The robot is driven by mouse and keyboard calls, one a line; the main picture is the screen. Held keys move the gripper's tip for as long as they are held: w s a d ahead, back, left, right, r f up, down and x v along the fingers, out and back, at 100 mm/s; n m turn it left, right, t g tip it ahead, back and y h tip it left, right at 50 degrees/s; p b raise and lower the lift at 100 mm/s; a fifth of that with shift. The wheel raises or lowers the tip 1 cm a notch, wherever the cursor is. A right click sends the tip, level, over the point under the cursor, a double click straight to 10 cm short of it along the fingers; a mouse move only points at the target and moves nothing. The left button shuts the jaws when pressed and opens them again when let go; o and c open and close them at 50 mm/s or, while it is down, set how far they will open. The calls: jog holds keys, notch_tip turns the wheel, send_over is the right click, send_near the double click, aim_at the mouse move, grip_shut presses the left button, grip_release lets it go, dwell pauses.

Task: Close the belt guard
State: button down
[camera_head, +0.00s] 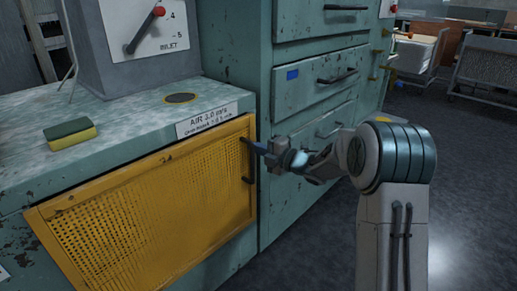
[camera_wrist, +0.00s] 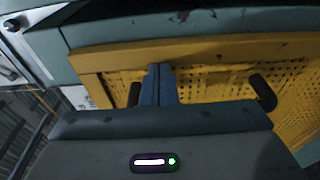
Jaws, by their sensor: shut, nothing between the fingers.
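The belt guard (camera_head: 150,205) is a yellow perforated panel in a frame, on the front of the green bench. Its right end lies close to the tall cabinet; I cannot tell whether it sits fully flush. A dark handle (camera_head: 247,181) is on its right side. My gripper (camera_head: 257,147) is at the upper part of that handle, shut and empty. In the wrist view my blue fingers (camera_wrist: 159,72) point at the yellow frame, between two dark ends of the handle (camera_wrist: 263,92). The handle's middle is hidden by my gripper, and I cannot tell whether my fingers touch the guard.
A tall green cabinet (camera_head: 232,80) with several drawers stands right of the guard. The floor (camera_head: 470,170) at the right is open.

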jog(key=s+a+p+v, duration=0.1)
jog(key=s+p+v, duration=0.1)
jog(key=v, duration=1.1)
jog(key=s+d+r+m+t+h+p, duration=0.1)
jog(key=s+d+r+m+h+p, duration=0.1)
jog(key=d+r+m+h+p, duration=0.6)
jog(key=s+d+r+m+t+h+p, duration=0.25)
jog(key=r+m+h+p, duration=0.45)
jog(key=r+m+p, duration=0.5)
jog(key=s+r+m+g+p, duration=0.5)
jog(key=s+r+p, duration=0.1)
jog(key=s, duration=0.7)
jog(key=s+a+r+m+g+p, duration=0.1)
jog(key=s+r+m+g+p, duration=0.3)
jog(key=s+p, duration=0.4)
jog(key=s+r+g, duration=0.1)
jog(key=s+r, duration=0.1)
jog(key=s, duration=0.3)
jog(key=shift+a+m, duration=0.25)
jog(key=shift+m, duration=0.15)
jog(key=shift+r, duration=0.15)
